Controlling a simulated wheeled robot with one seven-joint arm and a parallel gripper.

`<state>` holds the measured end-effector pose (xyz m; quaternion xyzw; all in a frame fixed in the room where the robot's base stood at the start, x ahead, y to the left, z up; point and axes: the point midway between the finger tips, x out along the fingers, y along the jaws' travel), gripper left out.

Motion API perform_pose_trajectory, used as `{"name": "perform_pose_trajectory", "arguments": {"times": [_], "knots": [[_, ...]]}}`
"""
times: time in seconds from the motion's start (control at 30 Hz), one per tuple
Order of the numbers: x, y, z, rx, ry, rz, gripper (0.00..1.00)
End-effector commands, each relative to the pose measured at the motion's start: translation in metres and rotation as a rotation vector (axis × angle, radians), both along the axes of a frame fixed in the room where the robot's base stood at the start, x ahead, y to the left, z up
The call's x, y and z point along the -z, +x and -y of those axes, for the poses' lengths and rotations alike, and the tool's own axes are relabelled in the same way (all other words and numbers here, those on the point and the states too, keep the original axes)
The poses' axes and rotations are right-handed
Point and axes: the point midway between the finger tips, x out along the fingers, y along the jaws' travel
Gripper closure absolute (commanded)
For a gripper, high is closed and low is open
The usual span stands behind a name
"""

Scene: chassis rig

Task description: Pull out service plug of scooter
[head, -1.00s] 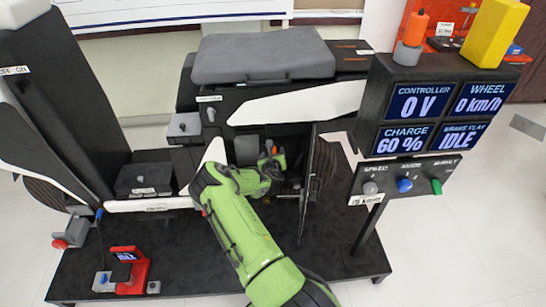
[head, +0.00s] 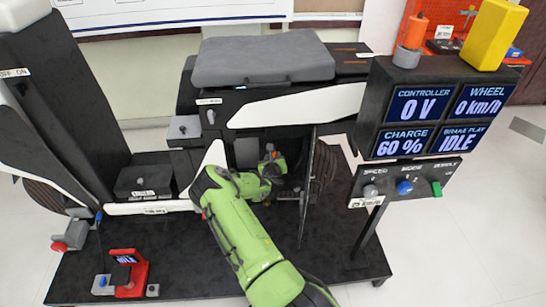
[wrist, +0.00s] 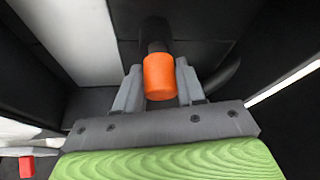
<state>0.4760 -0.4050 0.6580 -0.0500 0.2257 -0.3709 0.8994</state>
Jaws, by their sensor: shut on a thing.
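The service plug shows in the wrist view as an orange cylinder (wrist: 158,77) with a dark round part behind it, against the scooter's black inner wall. My gripper (wrist: 158,90) is shut on the orange cylinder, one grey finger on each side. In the head view my gripper (head: 271,164) reaches into the open bay under the seat of the scooter (head: 300,104). The plug is mostly hidden there by my green arm. I cannot tell whether the dark part is still seated in the wall.
An open black panel (head: 308,190) stands just right of my gripper. The display box (head: 438,105) reads controller 0 V, charge 60 %, wheel 0 km/h, brake play idle. A red device (head: 133,273) stands front left on the black platform (head: 190,260).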

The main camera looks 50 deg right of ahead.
Motion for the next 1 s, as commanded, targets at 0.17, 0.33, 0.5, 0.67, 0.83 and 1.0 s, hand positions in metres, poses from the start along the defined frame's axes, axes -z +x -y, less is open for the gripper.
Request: {"name": "perform_pose_trajectory", "arguments": {"times": [0.17, 0.33, 0.5, 0.67, 0.83, 1.0], "knots": [[0.001, -0.007, -0.005, 0.0, 0.0, -0.001, 0.92], [0.002, -0.012, -0.011, -0.002, 0.001, -0.003, 0.92], [0.003, -0.018, -0.016, -0.001, 0.001, -0.001, 0.92], [0.004, -0.024, -0.021, -0.001, 0.0, 0.0, 0.92], [0.004, -0.03, -0.025, -0.001, 0.0, -0.002, 0.92], [0.004, -0.031, -0.027, -0.002, 0.0, -0.001, 0.92]]}}
